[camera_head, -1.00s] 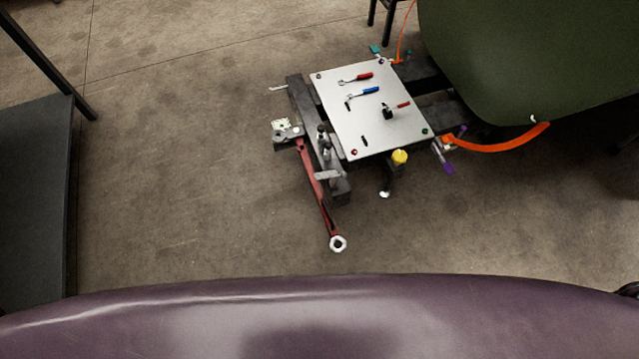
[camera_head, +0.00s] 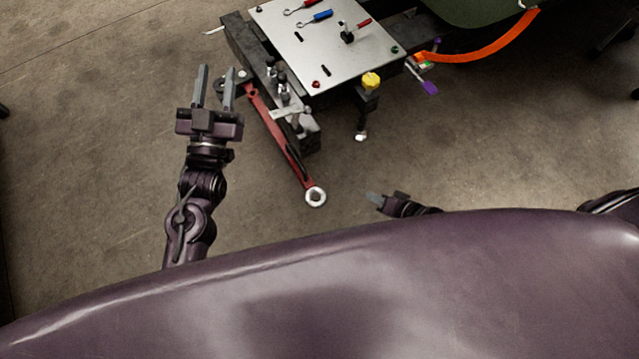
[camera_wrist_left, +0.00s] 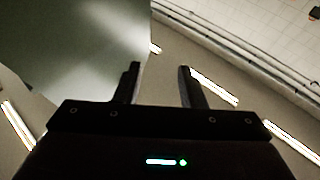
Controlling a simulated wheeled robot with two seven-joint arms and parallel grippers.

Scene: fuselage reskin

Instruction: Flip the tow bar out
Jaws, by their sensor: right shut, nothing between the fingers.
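The tow bar (camera_head: 279,136) is a red bar with a silver ring (camera_head: 315,197) at its near end. It lies folded along the near-left side of the dark cart frame (camera_head: 243,45), with its pivot at the upper left. My left gripper (camera_head: 214,80) is just left of the bar's pivot end in the head view, open and empty. The left wrist view also shows its two fingers (camera_wrist_left: 158,85) apart, with nothing between them. My right gripper (camera_head: 372,198) is shut and empty, a short way right of the ring.
A white plate (camera_head: 325,50) with small tools tops the cart. A yellow knob (camera_head: 371,81) on a post stands at its near corner. An orange strap (camera_head: 490,52) runs to the green panel (camera_head: 470,10).

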